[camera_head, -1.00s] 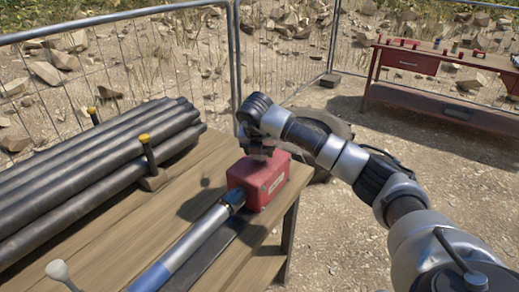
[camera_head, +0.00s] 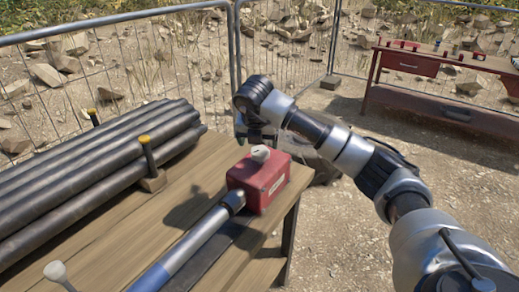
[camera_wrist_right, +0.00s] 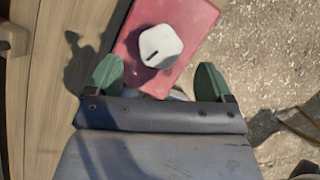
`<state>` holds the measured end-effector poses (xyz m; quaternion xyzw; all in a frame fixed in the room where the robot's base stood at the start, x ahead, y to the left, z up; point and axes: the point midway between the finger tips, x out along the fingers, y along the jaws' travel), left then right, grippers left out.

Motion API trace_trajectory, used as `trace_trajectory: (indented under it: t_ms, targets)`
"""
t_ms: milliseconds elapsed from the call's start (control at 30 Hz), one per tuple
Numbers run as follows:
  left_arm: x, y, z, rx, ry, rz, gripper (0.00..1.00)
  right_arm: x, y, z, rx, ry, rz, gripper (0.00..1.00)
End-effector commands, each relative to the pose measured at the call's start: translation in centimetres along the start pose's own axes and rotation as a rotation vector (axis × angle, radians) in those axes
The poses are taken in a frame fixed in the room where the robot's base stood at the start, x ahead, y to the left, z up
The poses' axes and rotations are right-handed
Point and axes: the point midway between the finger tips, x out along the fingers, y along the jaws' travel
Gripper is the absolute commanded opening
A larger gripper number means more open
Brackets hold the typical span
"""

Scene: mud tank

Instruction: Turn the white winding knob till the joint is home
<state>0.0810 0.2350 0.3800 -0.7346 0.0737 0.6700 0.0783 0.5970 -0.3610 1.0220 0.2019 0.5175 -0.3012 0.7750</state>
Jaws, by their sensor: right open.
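The white winding knob (camera_head: 261,153) sits on top of the red box (camera_head: 258,185) at the table's right end. In the right wrist view the knob (camera_wrist_right: 160,46) is a rounded white cap with a short dark mark. A silver rod (camera_head: 200,240) with a blue section meets the near-left side of the box through a collar (camera_head: 233,201). My right gripper (camera_head: 258,136) is above the box, apart from the knob. Its green fingers (camera_wrist_right: 159,78) are spread and empty, with the knob beyond the gap between their tips. My left gripper is out of view.
Several dark pipes (camera_head: 90,165) lie on the wooden table (camera_head: 120,235) at the left, beside yellow-topped posts (camera_head: 146,150). A pale round-ended object (camera_head: 56,270) stands at the front left. Wire fencing (camera_head: 120,80) runs behind. A red bench (camera_head: 440,95) stands back right.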

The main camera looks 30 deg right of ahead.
Motion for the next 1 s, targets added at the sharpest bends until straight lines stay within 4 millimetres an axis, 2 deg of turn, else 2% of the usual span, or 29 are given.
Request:
trace_trajectory:
  t_ms: [100, 333, 833, 933, 1000]
  targets:
    - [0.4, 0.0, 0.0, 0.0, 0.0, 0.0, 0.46, -2.4, 0.0, 0.1, 0.0, -0.004, 0.003, 0.82]
    - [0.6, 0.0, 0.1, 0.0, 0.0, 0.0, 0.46, -5.2, 0.0, 0.0, 0.001, -0.002, 0.002, 0.82]
    - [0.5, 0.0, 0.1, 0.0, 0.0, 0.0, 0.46, -5.6, 0.0, 0.0, -0.003, 0.001, 0.0, 0.83]
    - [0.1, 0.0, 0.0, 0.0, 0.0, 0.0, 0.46, -5.7, 0.0, 0.3, -0.058, 0.017, -0.003, 0.83]
    - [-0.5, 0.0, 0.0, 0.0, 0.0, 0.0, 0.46, -5.8, 0.1, 0.7, -0.154, 0.042, -0.005, 0.83]
